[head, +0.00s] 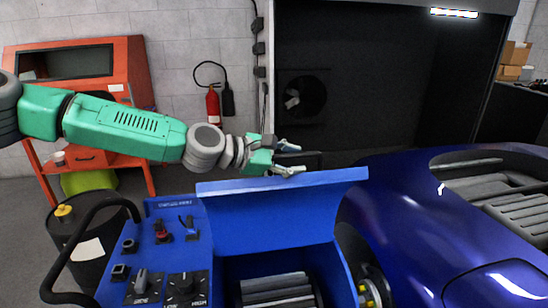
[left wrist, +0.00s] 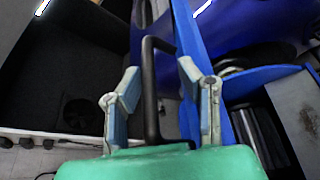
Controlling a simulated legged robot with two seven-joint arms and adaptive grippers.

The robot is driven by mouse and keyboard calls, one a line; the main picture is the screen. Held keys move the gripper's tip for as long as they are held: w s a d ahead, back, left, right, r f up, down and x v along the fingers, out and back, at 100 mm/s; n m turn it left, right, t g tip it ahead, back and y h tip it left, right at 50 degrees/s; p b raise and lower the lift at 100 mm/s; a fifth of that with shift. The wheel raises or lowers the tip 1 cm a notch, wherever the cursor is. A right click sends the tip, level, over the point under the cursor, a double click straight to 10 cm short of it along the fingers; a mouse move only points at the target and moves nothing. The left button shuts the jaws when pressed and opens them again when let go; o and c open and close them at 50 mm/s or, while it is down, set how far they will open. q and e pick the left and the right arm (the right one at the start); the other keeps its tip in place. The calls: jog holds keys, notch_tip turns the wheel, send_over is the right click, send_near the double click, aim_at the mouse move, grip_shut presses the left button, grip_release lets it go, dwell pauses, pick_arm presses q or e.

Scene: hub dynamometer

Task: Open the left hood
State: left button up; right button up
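The blue hood (head: 285,215) of the dynamometer unit stands raised, tilted up and back, with the roller bay (head: 275,288) uncovered below it. In the left wrist view the hood panel (left wrist: 188,38) shows nearly edge-on, close by the right-hand finger. My left gripper (head: 292,158) is just behind the hood's top edge. In the left wrist view my left gripper (left wrist: 162,103) is open, with its fingers apart on either side of the black hood handle (left wrist: 150,85). I cannot tell whether a finger touches the handle or panel. My right gripper is in neither view.
A blue car (head: 445,220) stands close on the right. The control panel (head: 165,250) with knobs and a black rail is at front left. A dark barrel (head: 85,250), a red cabinet (head: 80,100) and a fire extinguisher (head: 213,105) stand farther back. A dark booth (head: 390,80) fills the background.

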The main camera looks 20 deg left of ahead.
pick_arm(q)
jog(key=v, duration=1)
jog(key=shift+a+f, duration=0.15)
jog(key=shift+a, duration=0.05)
jog(key=shift+s+a, duration=0.35)
jog(key=shift+s, duration=0.05)
jog(key=shift+d, duration=0.15)
